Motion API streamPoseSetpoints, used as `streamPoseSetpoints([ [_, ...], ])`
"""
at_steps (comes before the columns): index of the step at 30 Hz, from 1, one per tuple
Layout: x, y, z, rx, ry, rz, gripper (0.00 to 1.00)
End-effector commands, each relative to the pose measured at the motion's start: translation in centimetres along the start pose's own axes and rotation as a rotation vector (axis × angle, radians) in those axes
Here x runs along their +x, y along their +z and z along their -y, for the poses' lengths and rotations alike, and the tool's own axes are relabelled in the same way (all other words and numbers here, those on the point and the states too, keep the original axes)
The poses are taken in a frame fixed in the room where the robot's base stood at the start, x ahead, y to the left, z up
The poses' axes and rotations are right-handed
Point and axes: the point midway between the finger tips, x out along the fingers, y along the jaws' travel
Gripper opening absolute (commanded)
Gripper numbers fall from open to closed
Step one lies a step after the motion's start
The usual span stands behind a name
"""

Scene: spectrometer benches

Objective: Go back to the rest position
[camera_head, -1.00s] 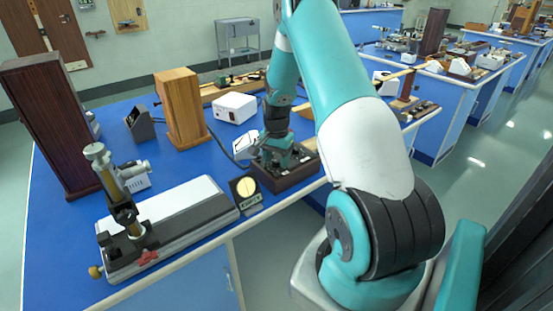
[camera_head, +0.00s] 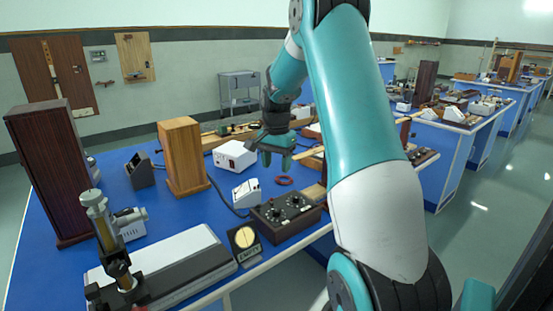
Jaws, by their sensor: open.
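My gripper (camera_head: 275,158) is open and empty, with its fingers pointing down. It hangs in the air above the blue bench (camera_head: 165,213), over the area behind the dark control box with knobs (camera_head: 287,213). The teal and white arm comes in from the right side of the picture and bends down to the gripper. A red ring (camera_head: 284,181) lies on the bench to the lower right of the fingers, apart from them.
A white meter (camera_head: 246,193), a white box (camera_head: 234,155) and a wooden box (camera_head: 183,156) stand near the gripper. A tall dark cabinet (camera_head: 50,170) and a brass instrument (camera_head: 108,235) stand at left. Other benches (camera_head: 455,140) stand at right across an aisle.

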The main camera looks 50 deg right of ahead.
Motion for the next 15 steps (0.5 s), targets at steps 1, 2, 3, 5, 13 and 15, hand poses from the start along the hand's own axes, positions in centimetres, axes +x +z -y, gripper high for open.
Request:
streamPoseSetpoints([
  [1,-0.6,-0.1,0.0,0.000,-0.002,-0.002,0.53],
  [2,-0.9,0.0,0.0,0.000,-0.001,-0.002,0.53],
  [3,-1.3,0.0,0.0,0.000,0.000,-0.001,0.53],
  [5,-1.6,0.0,0.0,0.000,-0.001,-0.001,0.53],
  [13,-1.9,0.0,0.0,0.000,0.000,0.000,0.53],
  [15,-1.9,0.0,0.0,0.000,0.000,0.000,0.53],
])
